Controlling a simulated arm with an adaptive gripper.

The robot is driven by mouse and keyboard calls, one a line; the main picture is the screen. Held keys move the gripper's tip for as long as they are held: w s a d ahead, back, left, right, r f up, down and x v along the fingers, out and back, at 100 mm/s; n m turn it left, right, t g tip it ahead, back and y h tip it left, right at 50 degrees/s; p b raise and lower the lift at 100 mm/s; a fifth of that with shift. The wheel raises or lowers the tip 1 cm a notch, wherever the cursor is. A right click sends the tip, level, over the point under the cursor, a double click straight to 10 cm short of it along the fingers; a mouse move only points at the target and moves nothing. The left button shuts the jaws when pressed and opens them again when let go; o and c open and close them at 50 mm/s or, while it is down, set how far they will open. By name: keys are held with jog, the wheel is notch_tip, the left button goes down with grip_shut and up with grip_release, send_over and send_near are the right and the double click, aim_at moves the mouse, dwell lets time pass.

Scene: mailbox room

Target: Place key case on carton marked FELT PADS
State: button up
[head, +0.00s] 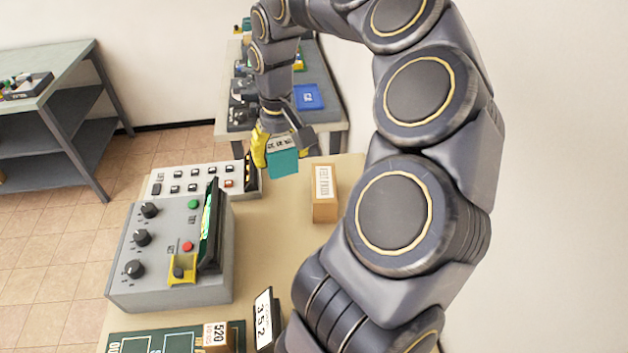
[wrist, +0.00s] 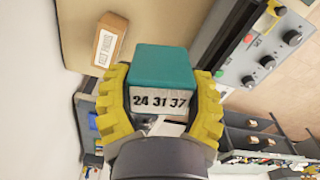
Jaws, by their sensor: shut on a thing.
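My gripper (head: 280,150) has its yellow fingers closed on both sides of a teal box, which I take as the key case (head: 285,165). In the wrist view the key case (wrist: 163,68) sits between the fingers (wrist: 163,98), and its white face reads 24 31 37. It is held above the far part of the table. The tan carton (head: 325,208) stands on the table to the right of and nearer than the gripper. Its sideways label seems to read FELT PADS, though the print is small. The carton (wrist: 110,40) also shows at upper left in the wrist view.
A grey control box (head: 170,255) with knobs and a tilted screen stands at left on the table (head: 280,215). A white button panel (head: 190,182) lies behind it. A 352 sign (head: 264,318) and a 520 block (head: 217,338) are near the front. Bare tabletop surrounds the carton.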

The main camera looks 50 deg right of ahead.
jog(key=s+d+m, duration=0.3)
jog(key=s+d, duration=0.3)
send_over(324, 182)
notch_tip(324, 182, down, 15)
jog(key=shift+s+a, duration=0.1)
jog(key=shift+s, duration=0.05)
jog(key=shift+f, duration=0.25)
jog(key=shift+d+f, duration=0.2)
jog(key=shift+f, duration=1.45)
jog(key=o, duration=1.2)
jog(key=shift+f, duration=0.1)
jog(key=shift+c, duration=0.2)
